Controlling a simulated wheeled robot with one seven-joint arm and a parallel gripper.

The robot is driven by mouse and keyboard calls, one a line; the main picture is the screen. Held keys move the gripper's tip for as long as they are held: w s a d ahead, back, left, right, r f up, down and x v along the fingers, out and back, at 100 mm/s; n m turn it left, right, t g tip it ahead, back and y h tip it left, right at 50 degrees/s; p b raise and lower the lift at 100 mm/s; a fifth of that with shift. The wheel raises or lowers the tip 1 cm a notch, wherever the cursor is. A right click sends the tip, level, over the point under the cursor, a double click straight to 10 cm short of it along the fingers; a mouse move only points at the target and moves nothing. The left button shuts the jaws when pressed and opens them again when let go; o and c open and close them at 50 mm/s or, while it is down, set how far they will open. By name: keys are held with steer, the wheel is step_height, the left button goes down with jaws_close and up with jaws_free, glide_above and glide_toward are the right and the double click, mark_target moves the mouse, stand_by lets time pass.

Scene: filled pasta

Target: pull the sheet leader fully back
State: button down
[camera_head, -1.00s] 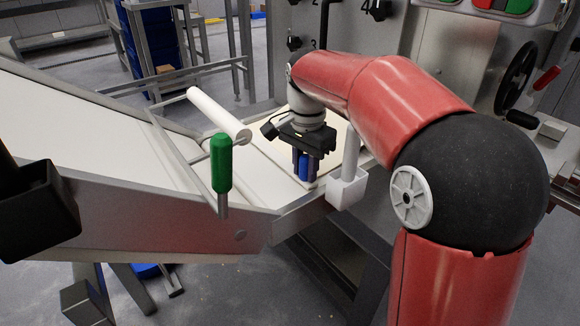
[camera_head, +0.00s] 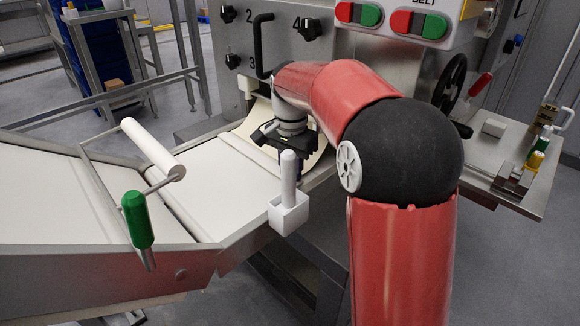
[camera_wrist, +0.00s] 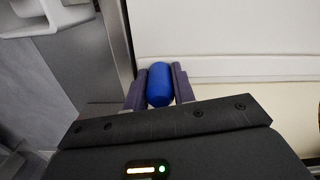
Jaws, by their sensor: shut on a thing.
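The sheet leader is a pale bar (camera_head: 250,154) lying across the white bed, with an upright blue grip (camera_wrist: 160,84). My gripper (camera_wrist: 160,82) is shut on the blue grip, one dark finger on each side of it. In the head view my gripper (camera_head: 298,172) is low over the near side of the bed. A cream sheet (camera_head: 312,163) curves up on the machine side of the bar.
The white box with its post (camera_head: 288,212) stands at the bed's near edge, close to my gripper. A white roller (camera_head: 150,147) and a green handle (camera_head: 137,220) stand left along the bed. The machine panel with knobs and a black handle (camera_head: 259,45) rises behind.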

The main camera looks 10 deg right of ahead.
steer(key=c, duration=1.2)
jaws_free()
steer(key=shift+o, duration=0.2)
steer(key=shift+r+p, duration=0.5)
steer(key=shift+r, duration=3.45)
